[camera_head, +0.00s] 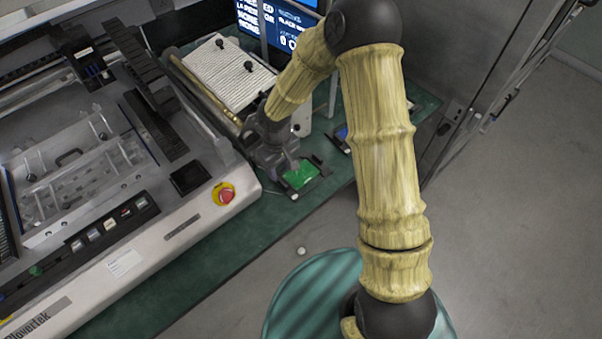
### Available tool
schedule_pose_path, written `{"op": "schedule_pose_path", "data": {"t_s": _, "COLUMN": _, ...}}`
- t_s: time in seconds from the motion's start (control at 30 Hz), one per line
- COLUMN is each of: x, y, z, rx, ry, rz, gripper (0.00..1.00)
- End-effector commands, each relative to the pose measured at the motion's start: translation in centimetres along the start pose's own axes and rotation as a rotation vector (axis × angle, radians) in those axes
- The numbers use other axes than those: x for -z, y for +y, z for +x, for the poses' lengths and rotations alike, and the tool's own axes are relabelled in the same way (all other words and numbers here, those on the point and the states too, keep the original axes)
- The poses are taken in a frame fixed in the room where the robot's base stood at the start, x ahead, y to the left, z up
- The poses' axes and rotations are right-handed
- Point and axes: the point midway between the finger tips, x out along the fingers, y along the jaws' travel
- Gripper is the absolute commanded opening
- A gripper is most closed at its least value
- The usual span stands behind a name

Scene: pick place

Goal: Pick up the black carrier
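A black carrier (317,163) with a bright green board (301,174) on it lies on the green bench top, right of the big machine. My gripper (281,163) is at the left back edge of this carrier, pointing down. Its fingers are dark, small and partly merged with the carrier, so I cannot tell whether they touch it or are open. A second dark piece with a blue patch (341,132) lies further back to the right, partly hidden behind my arm.
A large grey machine (135,262) with a red emergency button (223,194) fills the left. A white ribbed panel with black knobs (228,72) and a screen (280,22) stand behind. Green bench top (215,262) is clear in front. A grey cabinet (455,60) stands right.

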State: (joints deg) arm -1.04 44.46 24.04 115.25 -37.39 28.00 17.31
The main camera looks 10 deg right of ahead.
Motion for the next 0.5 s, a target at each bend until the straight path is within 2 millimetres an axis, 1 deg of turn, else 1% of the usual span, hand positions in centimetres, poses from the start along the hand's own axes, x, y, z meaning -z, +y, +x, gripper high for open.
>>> {"op": "schedule_pose_path", "data": {"t_s": 0.03, "x": -0.04, "y": -0.01, "z": 0.56, "rx": 0.0, "ry": -0.002, "rz": -0.001, "gripper": 0.38}}
{"op": "schedule_pose_path", "data": {"t_s": 0.1, "x": -0.01, "y": 0.0, "z": 0.87, "rx": 0.0, "ry": 0.0, "rz": 0.001, "gripper": 0.38}}
{"op": "schedule_pose_path", "data": {"t_s": 0.4, "x": -0.02, "y": 0.03, "z": 0.94, "rx": 0.0, "ry": 0.0, "rz": 0.001, "gripper": 0.38}}
{"op": "schedule_pose_path", "data": {"t_s": 0.5, "x": -0.17, "y": 0.05, "z": 1.48, "rx": 0.0, "ry": -0.001, "rz": -0.001, "gripper": 0.38}}
